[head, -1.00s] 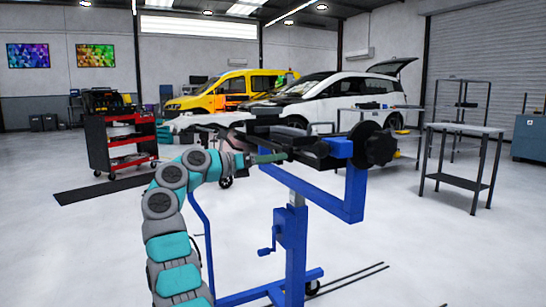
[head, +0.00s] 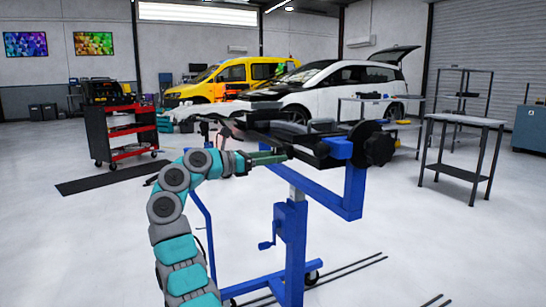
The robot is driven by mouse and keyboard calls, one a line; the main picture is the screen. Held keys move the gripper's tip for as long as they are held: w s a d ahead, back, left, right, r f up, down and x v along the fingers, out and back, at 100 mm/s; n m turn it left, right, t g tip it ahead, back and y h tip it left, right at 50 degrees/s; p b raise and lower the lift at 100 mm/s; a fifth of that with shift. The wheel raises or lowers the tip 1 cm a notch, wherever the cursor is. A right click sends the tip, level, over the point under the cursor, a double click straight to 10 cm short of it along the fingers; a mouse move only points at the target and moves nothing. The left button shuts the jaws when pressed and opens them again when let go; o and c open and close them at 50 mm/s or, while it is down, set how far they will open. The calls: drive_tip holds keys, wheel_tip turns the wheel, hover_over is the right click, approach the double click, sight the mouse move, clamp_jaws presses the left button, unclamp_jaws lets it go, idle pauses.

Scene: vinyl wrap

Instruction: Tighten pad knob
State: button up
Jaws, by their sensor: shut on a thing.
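A blue stand (head: 296,240) carries a black clamp assembly (head: 318,150) at its top, in the middle of the head view. A large black star-shaped knob (head: 380,149) sits at the right end of its shaft, away from my gripper. My gripper (head: 283,156), with green fingers, reaches in from the left at the clamp's left side. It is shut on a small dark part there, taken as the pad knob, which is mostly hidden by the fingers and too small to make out.
A red and black tool cart (head: 120,130) stands at the left behind my arm. A yellow van (head: 225,82) and a white car (head: 345,90) are behind the stand. Grey metal tables (head: 465,121) stand at the right. The floor at the front right is mostly clear.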

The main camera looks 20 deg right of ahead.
drive_tip(key=o, duration=1.4)
drive_tip(key=shift+c, duration=0.2)
drive_tip(key=a, duration=0.8)
drive_tip(key=shift+s, duration=0.1)
